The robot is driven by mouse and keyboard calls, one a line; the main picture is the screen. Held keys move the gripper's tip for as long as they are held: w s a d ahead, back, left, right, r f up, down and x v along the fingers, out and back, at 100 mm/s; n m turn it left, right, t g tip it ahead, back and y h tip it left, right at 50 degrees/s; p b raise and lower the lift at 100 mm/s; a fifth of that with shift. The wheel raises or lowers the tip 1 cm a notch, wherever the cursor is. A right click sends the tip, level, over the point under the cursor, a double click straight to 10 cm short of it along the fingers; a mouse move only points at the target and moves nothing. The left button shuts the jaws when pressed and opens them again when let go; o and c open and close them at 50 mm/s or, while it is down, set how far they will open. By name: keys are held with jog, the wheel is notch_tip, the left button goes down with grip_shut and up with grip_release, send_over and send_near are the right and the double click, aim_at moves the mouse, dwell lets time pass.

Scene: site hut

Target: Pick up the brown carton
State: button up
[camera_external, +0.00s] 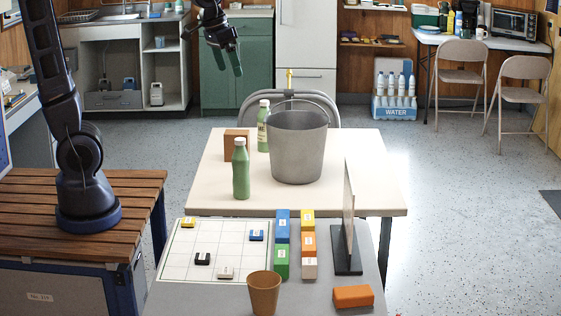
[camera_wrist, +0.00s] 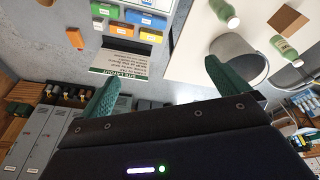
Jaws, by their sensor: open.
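The brown carton (camera_external: 236,142) stands on the white table (camera_external: 345,190), partly behind a green bottle (camera_external: 241,170) and left of the grey bucket (camera_external: 298,150). In the wrist view the carton (camera_wrist: 288,20) shows near the top right corner, beside two green bottles. My gripper (camera_external: 228,62) appears above the carton in the outside view, in the air and apart from it. In the wrist view its two green fingers (camera_wrist: 168,85) are spread wide with nothing between them.
A second green bottle (camera_external: 263,126) stands between carton and bucket. The nearer grey table holds a grid board (camera_external: 212,250), coloured blocks (camera_external: 282,228), an upright panel (camera_external: 349,215), an orange block (camera_external: 353,296) and a brown cup (camera_external: 264,292). The white table's right side is clear.

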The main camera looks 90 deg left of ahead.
jog(key=w+a+f+n+g, duration=0.1)
jog(key=w+a+f+n, duration=0.15)
jog(key=a, duration=0.45)
jog(key=w+a+f+n, duration=0.1)
jog(key=w+a+f, duration=0.1)
jog(key=w+a, duration=0.35)
jog(key=n+g, duration=0.2)
jog(key=n, duration=0.6)
send_over(238, 131)
jog(key=shift+h, duration=0.3)
jog(key=f, duration=2.8)
jog(key=shift+w+d+f, duration=0.1)
jog(key=shift+w+d, duration=0.1)
jog(key=shift+d, duration=0.1)
jog(key=shift+s+a+f+n, duration=0.15)
jog(key=shift+f+n, duration=0.1)
jog(key=shift+f, duration=0.25)
notch_tip(238, 131, down, 5)
jog(key=shift+r, duration=0.1)
jog(key=f, duration=0.4)
jog(key=shift+s+d+f, duration=0.15)
jog(key=shift+s+d, duration=0.1)
jog(key=shift+s, duration=0.05)
jog(key=shift+f, duration=0.5)
